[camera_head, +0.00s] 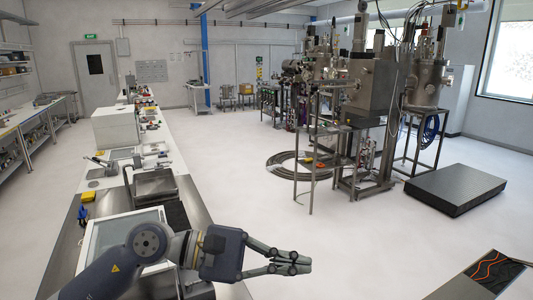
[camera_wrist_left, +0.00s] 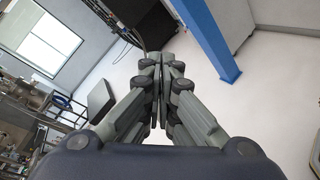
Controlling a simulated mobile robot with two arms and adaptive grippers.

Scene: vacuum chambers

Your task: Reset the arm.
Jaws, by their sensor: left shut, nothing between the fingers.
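My left arm (camera_head: 125,262) comes in from the lower left in the head view and reaches out past the right edge of the bench. My left gripper (camera_head: 300,265) is over open floor, with its fingers pointing right. In the left wrist view the fingers of this gripper (camera_wrist_left: 161,65) are closed together with nothing between them. My right gripper does not show in either view.
A long bench (camera_head: 185,190) with instruments runs along the left, under and behind my arm. Steel vacuum chambers (camera_head: 375,90) stand at the right, beside a dark low platform (camera_head: 455,188).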

